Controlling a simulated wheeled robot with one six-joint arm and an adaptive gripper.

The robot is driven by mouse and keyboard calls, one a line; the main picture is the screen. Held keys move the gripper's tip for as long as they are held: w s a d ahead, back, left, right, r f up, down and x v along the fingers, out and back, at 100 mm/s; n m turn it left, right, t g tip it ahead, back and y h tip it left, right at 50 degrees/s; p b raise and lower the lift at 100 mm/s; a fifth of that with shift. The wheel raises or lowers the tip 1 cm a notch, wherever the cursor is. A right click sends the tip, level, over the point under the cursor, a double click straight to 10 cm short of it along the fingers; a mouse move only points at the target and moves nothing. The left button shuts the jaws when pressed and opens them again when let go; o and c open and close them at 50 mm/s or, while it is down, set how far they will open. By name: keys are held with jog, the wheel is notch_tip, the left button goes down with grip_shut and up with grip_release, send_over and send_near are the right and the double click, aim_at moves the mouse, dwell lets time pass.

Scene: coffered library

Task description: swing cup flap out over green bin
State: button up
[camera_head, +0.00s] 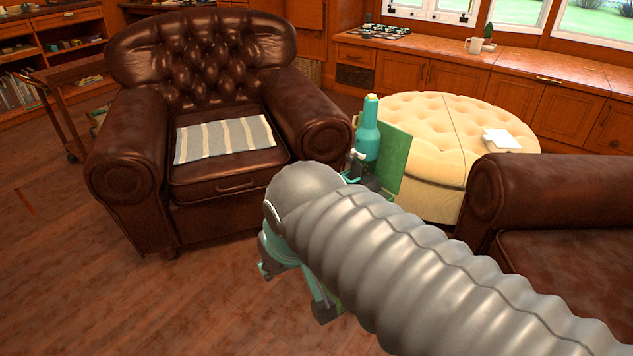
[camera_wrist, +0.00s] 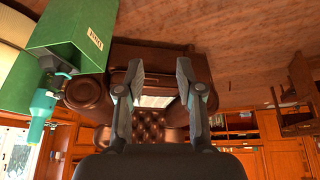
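The green bin (camera_wrist: 75,40) is at the upper left of the wrist view, with a small white label on it. In the head view only a green panel (camera_head: 392,160) of it shows behind my arm. A teal bottle-shaped thing (camera_wrist: 43,108) is beside the bin, near a dark grey bracket (camera_wrist: 60,66); the bottle also shows upright in the head view (camera_head: 367,130). I cannot make out which part is the cup flap. My gripper (camera_wrist: 157,75) is open and empty, apart from the bin and bottle, which lie left of its fingers in the wrist view.
A brown leather armchair (camera_head: 140,140) with a striped cloth (camera_head: 225,139) stands ahead. A cream ottoman (camera_head: 440,120) is behind the bin, and another leather seat (camera_head: 560,200) is at the right.

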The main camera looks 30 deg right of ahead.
jog(key=w+d+f+m+g+h+b, duration=0.1)
jog(key=w+d+f+g+h+b, duration=0.35)
jog(key=w+d, duration=0.5)
jog(key=m+g+h+b, duration=0.3)
jog(key=g+h+b, duration=0.35)
jog(key=h, duration=0.75)
send_near(351, 174)
jog(key=s+d, duration=0.1)
jog(key=d, duration=0.1)
jog(key=s+d+r+b, duration=0.1)
jog(key=d, duration=0.1)
jog(key=s+d, duration=0.2)
jog(key=shift+s+d+r, duration=0.1)
jog(key=shift+d+r, duration=0.05)
jog(key=shift+r, duration=0.2)
jog(key=shift+c, duration=0.3)
jog(key=shift+d, duration=0.1)
grip_shut()
